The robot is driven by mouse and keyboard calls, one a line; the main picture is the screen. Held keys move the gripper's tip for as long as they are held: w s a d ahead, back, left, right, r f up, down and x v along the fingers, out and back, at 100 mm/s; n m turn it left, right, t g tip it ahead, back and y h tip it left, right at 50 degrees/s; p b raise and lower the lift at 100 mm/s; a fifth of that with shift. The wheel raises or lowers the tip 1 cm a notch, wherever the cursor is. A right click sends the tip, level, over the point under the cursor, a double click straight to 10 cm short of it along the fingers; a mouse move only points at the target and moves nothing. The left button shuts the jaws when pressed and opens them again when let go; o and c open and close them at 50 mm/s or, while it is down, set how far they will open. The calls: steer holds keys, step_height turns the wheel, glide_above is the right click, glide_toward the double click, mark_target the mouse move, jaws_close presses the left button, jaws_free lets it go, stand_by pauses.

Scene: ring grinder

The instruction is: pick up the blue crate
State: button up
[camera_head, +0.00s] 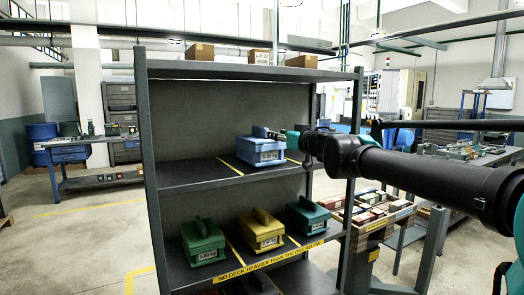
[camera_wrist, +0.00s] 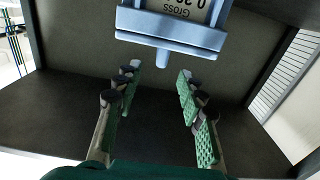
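The blue crate (camera_head: 262,151) stands on the upper shelf deck (camera_head: 205,174), its labelled face toward the front. In the wrist view the crate (camera_wrist: 172,38) appears upside down at the top, with its handle (camera_wrist: 163,57) pointing down the picture. My gripper (camera_head: 274,134) is at the crate's upper right in the head view and partly hides its top. In the wrist view my gripper (camera_wrist: 160,76) is open, with a green-padded finger on each side. Nothing is between the fingers' pads except perhaps the handle's end; contact cannot be told.
A green crate (camera_head: 203,242), a yellow crate (camera_head: 262,231) and a teal crate (camera_head: 307,216) stand on the lower deck. Cardboard boxes (camera_head: 201,51) sit on top of the rack. The rack's right front post (camera_head: 352,150) is close to my arm. The upper deck's left part is clear.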

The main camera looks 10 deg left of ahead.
mark_target(260, 131)
steer(key=x, duration=0.7)
steer(key=shift+f+x, duration=0.2)
steer(key=shift+x, duration=2.8)
steer(key=shift+s+a, duration=0.1)
steer(key=shift+a, duration=0.1)
jaws_close()
